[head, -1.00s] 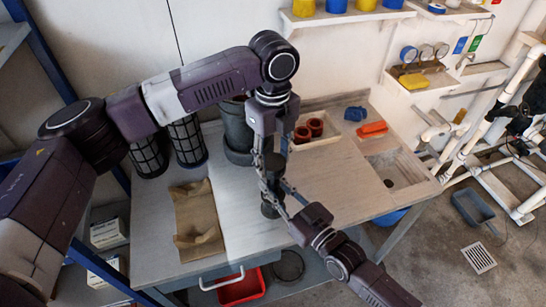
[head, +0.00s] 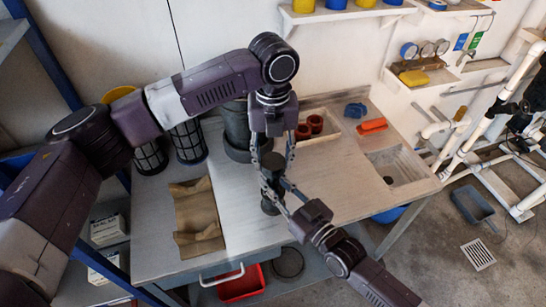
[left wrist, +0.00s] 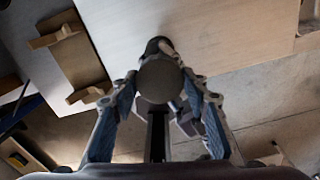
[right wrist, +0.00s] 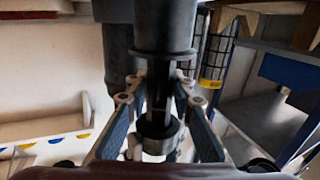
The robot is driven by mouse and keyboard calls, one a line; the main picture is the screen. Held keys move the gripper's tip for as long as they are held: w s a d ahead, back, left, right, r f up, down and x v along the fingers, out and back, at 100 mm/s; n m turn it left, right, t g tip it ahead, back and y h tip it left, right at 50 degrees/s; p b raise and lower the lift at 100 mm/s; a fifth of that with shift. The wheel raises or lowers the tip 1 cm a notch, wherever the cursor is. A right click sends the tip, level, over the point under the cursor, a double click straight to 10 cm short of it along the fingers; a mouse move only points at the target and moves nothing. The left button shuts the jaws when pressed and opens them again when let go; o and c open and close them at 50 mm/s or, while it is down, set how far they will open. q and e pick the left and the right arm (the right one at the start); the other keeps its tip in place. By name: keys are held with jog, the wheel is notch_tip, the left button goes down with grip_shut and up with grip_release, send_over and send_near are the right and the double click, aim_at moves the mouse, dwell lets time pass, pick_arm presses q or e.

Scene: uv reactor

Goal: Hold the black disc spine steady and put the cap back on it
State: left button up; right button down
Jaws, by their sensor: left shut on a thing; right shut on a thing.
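The dark cap (head: 273,160) is a short cylinder held by my left gripper (head: 273,177) above the workbench. In the left wrist view its round grey top (left wrist: 160,80) sits between the fingers. The black disc spine (head: 270,207) stands upright on the bench, directly under the cap. My right gripper (head: 277,190) comes in from the front right and is shut on the spine. In the right wrist view the spine (right wrist: 160,92) runs up to the rim of a wide dark cylinder (right wrist: 165,35). I cannot tell whether the cap is fully seated.
A dark grey cylinder (head: 236,130) and black mesh cylinders (head: 187,140) stand behind. Red cups (head: 310,125) and an orange item (head: 372,126) are at the back right. The bench's right middle is clear.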

pick_arm(q)
jog(key=m, duration=0.9)
jog(key=o, duration=0.9)
jog(key=shift+o, duration=0.2)
jog(key=shift+r, duration=2.25)
jog(key=shift+c, duration=0.2)
